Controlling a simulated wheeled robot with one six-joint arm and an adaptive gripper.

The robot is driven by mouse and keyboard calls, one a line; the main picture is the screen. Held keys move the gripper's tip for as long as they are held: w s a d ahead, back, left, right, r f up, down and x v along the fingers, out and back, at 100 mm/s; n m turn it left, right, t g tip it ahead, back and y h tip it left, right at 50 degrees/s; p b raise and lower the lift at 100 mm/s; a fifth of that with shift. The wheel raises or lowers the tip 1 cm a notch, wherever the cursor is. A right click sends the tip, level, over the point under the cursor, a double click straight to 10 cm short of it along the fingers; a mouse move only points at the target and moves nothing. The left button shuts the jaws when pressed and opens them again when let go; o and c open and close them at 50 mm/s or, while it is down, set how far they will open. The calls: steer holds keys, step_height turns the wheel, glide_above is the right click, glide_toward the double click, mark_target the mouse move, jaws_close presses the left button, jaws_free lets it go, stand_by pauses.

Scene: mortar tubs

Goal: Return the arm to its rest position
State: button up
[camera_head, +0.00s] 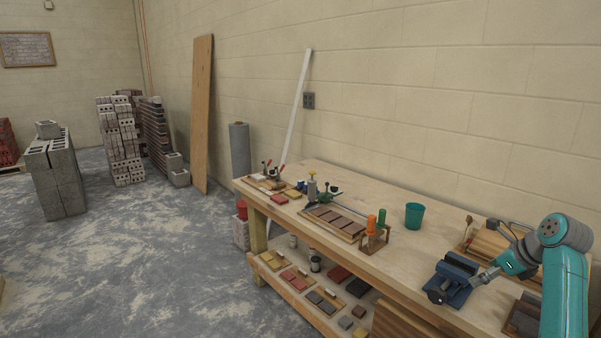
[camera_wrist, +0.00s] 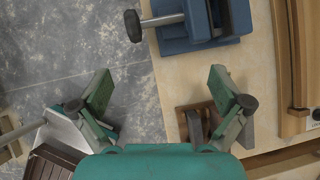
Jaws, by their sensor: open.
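My teal arm stands at the right edge of the head view, bent over the near end of the workbench (camera_head: 392,262). My gripper (camera_wrist: 160,95) shows in the wrist view with its two green-padded fingers spread wide and nothing between them. It is above the front edge of the bench, with part of the grey floor below the left finger. In the head view the fingertips are hard to make out near the blue vise (camera_head: 455,278). The vise also shows at the top of the wrist view (camera_wrist: 205,28), ahead of the fingers.
A teal cup (camera_head: 414,216), a tray of brown tiles (camera_head: 334,222) and a holder with orange- and green-handled tools (camera_head: 374,238) stand along the bench. A wooden piece (camera_wrist: 292,70) lies right of my gripper. The floor (camera_head: 150,270) to the left is open.

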steer(key=s+a+f+n+t, duration=0.15)
steer(key=a+f, duration=0.25)
steer(key=f, duration=0.4)
steer(key=s+a+f+n+h, duration=0.1)
steer(key=s+a+f+n, duration=0.1)
steer(key=a+f, duration=0.35)
steer(key=s+a+f+n, duration=0.2)
steer(key=a+f, duration=0.1)
steer(key=f, duration=0.6)
steer(key=s+a+f+n+t+h, duration=0.1)
steer(key=s+a+f+n, duration=0.2)
steer(key=s+a+f, duration=0.35)
steer(key=s+a+f+n+t+h, duration=0.1)
steer(key=s+a+f+n, duration=0.25)
steer(key=s, duration=0.55)
steer(key=s+a+r+n+t, duration=0.1)
steer(key=s+a+n, duration=0.25)
steer(key=s, duration=0.65)
steer(key=s+a+r+n+t, duration=0.1)
steer(key=s+a+r+n, duration=0.3)
steer(key=s, duration=0.7)
steer(key=s+a+r+n+t, duration=0.2)
steer(key=s+r+n+t, duration=0.1)
steer(key=s+r+n, duration=0.7)
steer(key=s+r, duration=0.4)
steer(key=s, duration=0.1)
steer(key=shift+n, duration=0.25)
